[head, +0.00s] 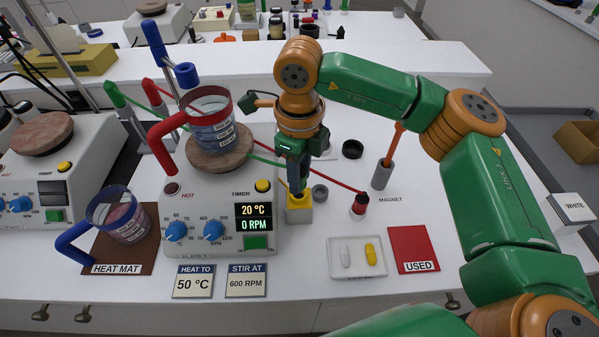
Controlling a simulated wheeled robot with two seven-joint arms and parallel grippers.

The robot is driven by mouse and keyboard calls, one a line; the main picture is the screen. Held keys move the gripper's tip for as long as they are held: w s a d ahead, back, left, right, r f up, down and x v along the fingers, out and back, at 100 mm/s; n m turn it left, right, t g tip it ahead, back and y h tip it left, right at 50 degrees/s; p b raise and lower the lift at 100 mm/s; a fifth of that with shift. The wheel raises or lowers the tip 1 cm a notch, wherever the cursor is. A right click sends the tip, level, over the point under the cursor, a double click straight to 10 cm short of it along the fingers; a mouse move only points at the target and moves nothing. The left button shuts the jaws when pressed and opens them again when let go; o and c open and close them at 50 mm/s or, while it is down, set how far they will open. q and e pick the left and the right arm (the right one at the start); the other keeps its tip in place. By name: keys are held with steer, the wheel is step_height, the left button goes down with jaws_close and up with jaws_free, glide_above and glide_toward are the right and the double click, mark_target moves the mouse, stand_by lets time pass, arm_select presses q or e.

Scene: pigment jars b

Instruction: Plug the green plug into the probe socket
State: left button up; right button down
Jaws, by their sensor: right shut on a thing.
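My right gripper (297,186) points down with its dark fingers at the top of a small yellow-topped block (299,213), just right of the hotplate. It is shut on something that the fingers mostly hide. A thin green lead (262,158) runs from the green-handled piece at the upper left to this gripper, so the held thing appears to be the green plug. The yellow block may be the probe socket; I cannot tell whether the plug is in it or just above it. My left gripper is not in view.
The hotplate (190,245) reads 20 °C and 0 RPM and carries a red-handled beaker (211,130). A white tray (340,271) lies in front.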

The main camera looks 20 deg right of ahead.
stand_by(0.4)
steer(key=shift+f+b, duration=1.3)
steer(key=shift+b, duration=0.05)
steer(key=shift+c, duration=2.3)
jaws_free()
steer(key=shift+r, duration=0.1)
step_height(320, 180, up, 7)
steer(key=shift+r+b, duration=0.1)
steer(key=shift+b, duration=0.4)
